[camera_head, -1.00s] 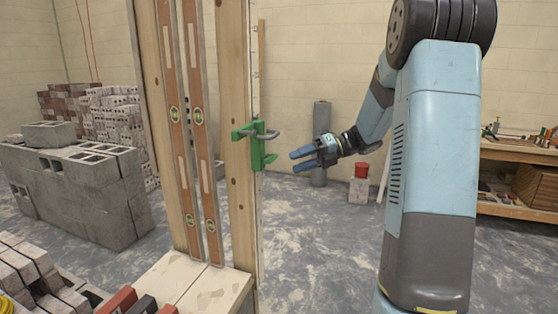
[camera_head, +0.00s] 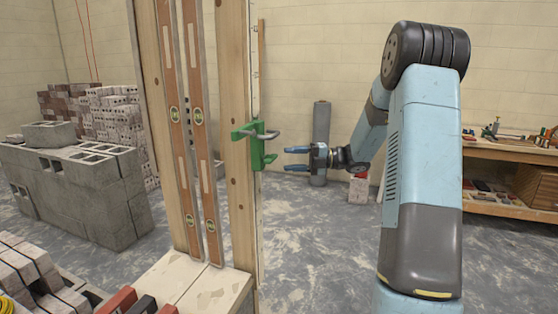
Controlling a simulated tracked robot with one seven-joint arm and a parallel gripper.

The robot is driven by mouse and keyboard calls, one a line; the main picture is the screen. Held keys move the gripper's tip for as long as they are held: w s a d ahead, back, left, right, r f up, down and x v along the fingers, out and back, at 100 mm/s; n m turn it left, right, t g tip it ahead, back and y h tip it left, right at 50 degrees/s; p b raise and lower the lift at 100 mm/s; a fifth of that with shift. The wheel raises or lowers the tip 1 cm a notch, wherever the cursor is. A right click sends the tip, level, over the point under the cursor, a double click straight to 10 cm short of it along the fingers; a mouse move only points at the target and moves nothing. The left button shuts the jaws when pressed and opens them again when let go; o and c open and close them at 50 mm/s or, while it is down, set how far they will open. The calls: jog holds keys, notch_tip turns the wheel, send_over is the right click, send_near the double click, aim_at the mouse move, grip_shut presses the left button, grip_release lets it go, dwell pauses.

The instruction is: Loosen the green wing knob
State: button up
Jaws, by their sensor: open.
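A green clamp-like bracket (camera_head: 257,145) is mounted on the right wooden post, at mid-height in the head view. A grey bar or wing-shaped handle (camera_head: 266,135) sticks out of its right side; I cannot tell a separate green wing knob from the bracket. My gripper (camera_head: 286,158) is open and empty, to the right of the bracket and slightly below its handle.
Two orange-brown levels (camera_head: 206,150) stand against the wooden post (camera_head: 238,200) left of the bracket. Grey blocks (camera_head: 80,190) are stacked at left. A grey roll (camera_head: 320,125) stands behind my gripper. A workbench (camera_head: 505,208) is at right. Floor between post and arm is clear.

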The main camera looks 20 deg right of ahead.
aim_at(275, 159)
jog(key=shift+x, duration=3.15)
jog(key=shift+c, duration=0.2)
